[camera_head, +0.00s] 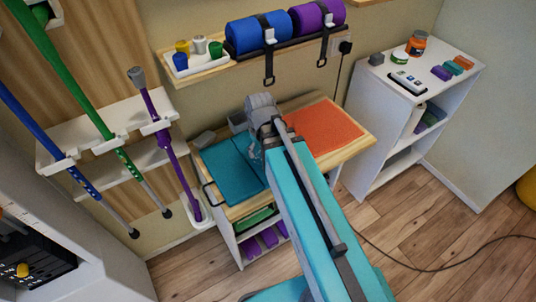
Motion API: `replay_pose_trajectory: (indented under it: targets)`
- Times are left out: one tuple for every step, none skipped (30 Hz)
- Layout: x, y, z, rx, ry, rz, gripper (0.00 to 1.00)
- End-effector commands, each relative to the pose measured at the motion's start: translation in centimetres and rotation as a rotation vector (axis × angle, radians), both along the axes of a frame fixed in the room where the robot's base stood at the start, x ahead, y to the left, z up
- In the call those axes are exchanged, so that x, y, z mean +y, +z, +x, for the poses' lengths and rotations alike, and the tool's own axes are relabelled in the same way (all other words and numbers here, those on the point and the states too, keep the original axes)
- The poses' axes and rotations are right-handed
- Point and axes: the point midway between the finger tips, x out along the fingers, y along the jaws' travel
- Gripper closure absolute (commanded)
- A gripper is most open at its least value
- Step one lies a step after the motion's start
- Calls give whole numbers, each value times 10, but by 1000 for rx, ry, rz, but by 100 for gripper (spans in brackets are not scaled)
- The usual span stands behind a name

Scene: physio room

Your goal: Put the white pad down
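My arm reaches over the wooden table (362,148), and its grey wrist is above the table's middle. My gripper (256,152) is low over the right edge of a teal mat (226,170). The arm largely covers its fingers, so I cannot tell whether they are open or shut, or hold anything. I cannot make out a white pad for certain.
An orange mat (325,127) covers the table's right part. A grey container (238,122) stands at the back. A wall shelf (215,66) with rolled mats hangs above. Crutches stand at left; a white shelf unit (463,75) stands at right. A cable crosses the floor.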

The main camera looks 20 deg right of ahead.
Motion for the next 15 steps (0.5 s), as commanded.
replay_pose_trajectory:
  targets:
    - [-5,0,-11,0,-64,0,16]
    - [-7,0,-14,0,-100,0,16]
    - [-9,0,-18,0,-143,0,16]
    - [-11,0,-21,0,-171,0,16]
    - [-12,0,-23,0,-196,0,16]
    - [-13,0,-25,0,-223,0,16]
    - [-14,0,-26,0,-238,0,16]
    - [-15,0,-27,0,-251,0,16]
    - [-15,0,-28,0,-262,0,16]
    - [-16,0,-28,0,-268,0,16]
    - [-16,0,-28,0,-272,0,16]
    - [-16,0,-28,0,-274,0,16]
    - [-16,0,-28,0,-274,0,16]
    - [-16,0,-27,0,-274,0,16]
    - [-16,0,-27,0,-273,0,16]
